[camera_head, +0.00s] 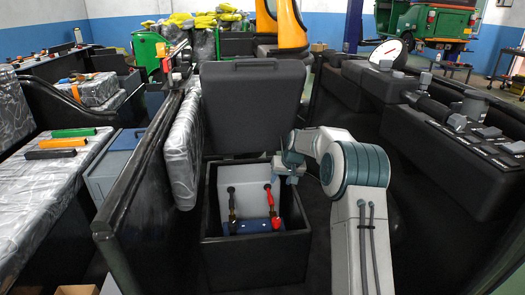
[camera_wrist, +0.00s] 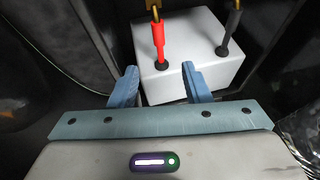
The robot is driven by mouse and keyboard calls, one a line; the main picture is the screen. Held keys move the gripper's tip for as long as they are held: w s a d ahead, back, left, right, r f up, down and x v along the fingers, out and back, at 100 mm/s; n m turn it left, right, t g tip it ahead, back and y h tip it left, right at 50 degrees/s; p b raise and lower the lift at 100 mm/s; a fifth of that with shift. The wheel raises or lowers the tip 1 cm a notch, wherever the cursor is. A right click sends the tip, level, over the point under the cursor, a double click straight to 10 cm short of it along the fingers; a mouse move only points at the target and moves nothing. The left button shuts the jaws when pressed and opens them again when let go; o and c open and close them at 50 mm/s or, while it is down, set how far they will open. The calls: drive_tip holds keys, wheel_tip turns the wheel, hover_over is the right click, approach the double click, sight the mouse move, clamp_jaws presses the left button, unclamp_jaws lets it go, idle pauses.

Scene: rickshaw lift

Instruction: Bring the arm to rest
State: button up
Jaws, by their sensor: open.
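My arm bends over the right side of an open black box in the head view. My gripper (camera_wrist: 157,88) is open in the wrist view, its two blue fingers apart with nothing between them. In the head view my gripper (camera_head: 288,167) is small, at the box's upper right rim. A white battery-like block (camera_wrist: 190,60) lies ahead of the fingers, with a red connector (camera_wrist: 159,42) and a black connector (camera_wrist: 232,30) on its top. Whether a finger touches the block cannot be told.
The black box (camera_head: 257,260) has its lid (camera_head: 254,105) raised at the back. A blue item (camera_head: 248,226) lies inside it. A dark rail (camera_head: 140,170) and a silver-wrapped seat (camera_head: 184,150) stand left. A dashboard with a gauge (camera_head: 386,53) is at right.

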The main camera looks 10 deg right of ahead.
drive_tip(key=s+a+r+g+h+p, duration=0.1)
drive_tip(key=s+a+r+p, duration=0.2)
drive_tip(key=s+r+p, duration=1.4)
drive_tip(key=s+r, duration=0.4)
drive_tip(key=s, duration=0.5)
drive_tip(key=s+r+p, duration=0.1)
drive_tip(key=s+r, duration=0.3)
drive_tip(key=s, duration=0.6)
drive_tip(key=s+r+h+p, duration=0.1)
drive_tip(key=s+r, duration=0.4)
drive_tip(key=s, duration=0.5)
drive_tip(key=shift+s+r+g+p, duration=0.15)
drive_tip(key=shift+r+g+p, duration=0.15)
drive_tip(key=shift+g+p, duration=0.15)
drive_tip(key=shift+d, duration=0.1)
drive_tip(key=shift+c, duration=0.3)
